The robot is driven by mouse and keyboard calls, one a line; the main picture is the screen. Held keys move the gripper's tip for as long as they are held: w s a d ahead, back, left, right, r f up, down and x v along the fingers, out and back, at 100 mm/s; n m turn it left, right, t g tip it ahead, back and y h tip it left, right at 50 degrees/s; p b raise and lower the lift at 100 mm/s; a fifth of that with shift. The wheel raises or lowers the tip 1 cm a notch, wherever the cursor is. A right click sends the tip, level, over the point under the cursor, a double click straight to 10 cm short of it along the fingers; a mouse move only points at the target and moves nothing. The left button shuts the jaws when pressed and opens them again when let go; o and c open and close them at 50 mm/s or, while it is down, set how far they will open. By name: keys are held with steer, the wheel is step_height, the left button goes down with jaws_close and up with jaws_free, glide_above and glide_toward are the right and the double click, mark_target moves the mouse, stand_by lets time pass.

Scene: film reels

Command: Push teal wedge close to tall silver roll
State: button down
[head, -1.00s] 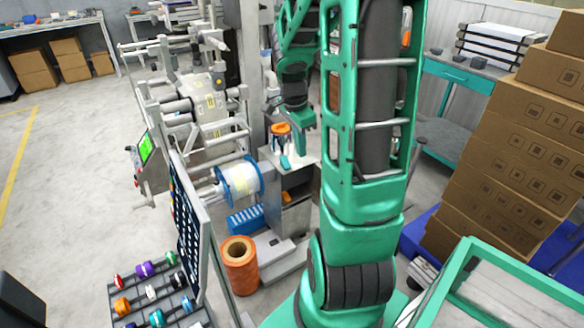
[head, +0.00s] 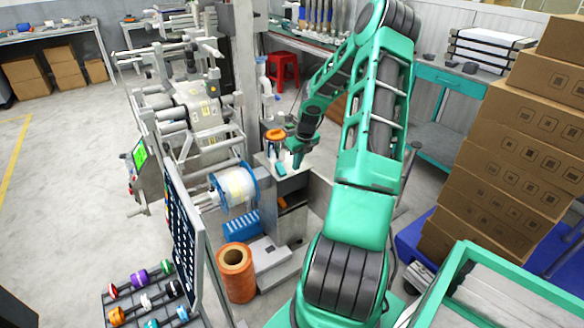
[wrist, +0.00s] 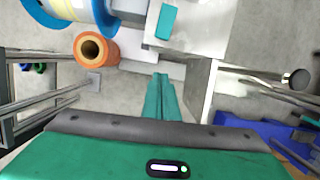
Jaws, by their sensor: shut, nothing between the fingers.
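The teal wedge (head: 280,168) lies on the pale top of a small cabinet (head: 266,163). It also shows near the top of the wrist view (wrist: 167,22). A silver roll with an orange top (head: 275,146) stands upright behind the wedge on the same top. My gripper (head: 297,164) points down just right of the wedge in the head view. Its fingers (wrist: 158,78) are together with nothing between them. In the wrist view a gap separates the fingertips from the wedge. I cannot tell the fingertips' exact height over the top.
A blue-flanged white reel (head: 236,187) is left of the cabinet. An orange roll (head: 236,272) stands low in front, also visible in the wrist view (wrist: 96,48). Stacked cartons (head: 515,150) stand on the right.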

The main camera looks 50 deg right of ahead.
mark_target(281, 169)
steer(key=w+f, duration=0.1)
steer(key=f, duration=0.1)
steer(key=w+f, duration=0.2)
steer(key=f, duration=0.1)
steer(key=w+f, duration=0.1)
steer(key=f, duration=0.2)
steer(key=shift+w+d+f, duration=0.25)
steer(key=shift+w+d, duration=0.05)
steer(key=shift+d, duration=0.1)
steer(key=shift+w+d, duration=0.15)
steer(key=shift+w, duration=0.55)
steer(key=shift+w+d, duration=0.25)
steer(key=shift+w, duration=0.9)
steer(key=shift+w+d, duration=0.2)
steer(key=shift+w, duration=0.95)
steer(key=shift+s, duration=0.1)
